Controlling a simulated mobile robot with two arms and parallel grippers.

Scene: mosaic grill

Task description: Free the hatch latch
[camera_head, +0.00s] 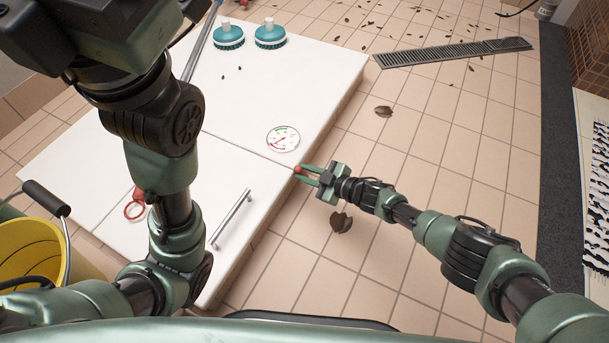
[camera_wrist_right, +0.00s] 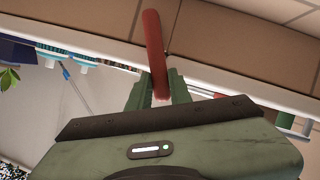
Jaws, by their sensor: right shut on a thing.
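My right gripper (camera_head: 308,176) is at the right edge of the white cabinet top (camera_head: 250,195), where a seam between two panels meets the edge. Its fingers are shut on a small red latch (camera_head: 298,169). In the right wrist view, the latch (camera_wrist_right: 154,42) is a red bar standing out from between the fingertips (camera_wrist_right: 158,90). Where it joins the cabinet cannot be made out. A silver bar handle (camera_head: 231,219) lies across the near panel. My left arm crosses the near panel; its gripper is out of view.
A round gauge (camera_head: 283,139) sits on the far panel, near the seam. A red ring (camera_head: 134,209) is partly behind my left arm. Two teal brushes (camera_head: 270,35) stand at the far end. A yellow bucket (camera_head: 32,250) is at left. Tiled floor at right is mostly clear, with scattered leaves.

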